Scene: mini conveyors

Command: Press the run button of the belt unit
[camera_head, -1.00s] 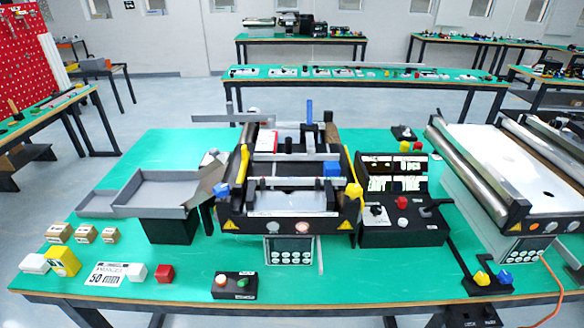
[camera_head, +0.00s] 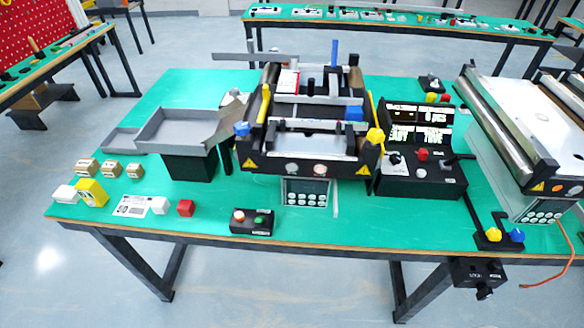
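The belt unit (camera_head: 268,167) stands in the middle of the green table, with yellow and blue knobs at its corners. Its front face has a whitish round button (camera_head: 291,168) and a reddish one (camera_head: 320,169). A small black button box (camera_head: 250,228) lies in front of it, with a red button (camera_head: 239,215) and a green button (camera_head: 259,218). The labels are too small to read, so I cannot tell which is the run button. My gripper is not in view.
A black control box (camera_head: 430,185) with a display and red button stands right of the belt unit. A second conveyor (camera_head: 520,130) is at the far right. Grey trays (camera_head: 175,133) and small blocks (camera_head: 92,194) are at left.

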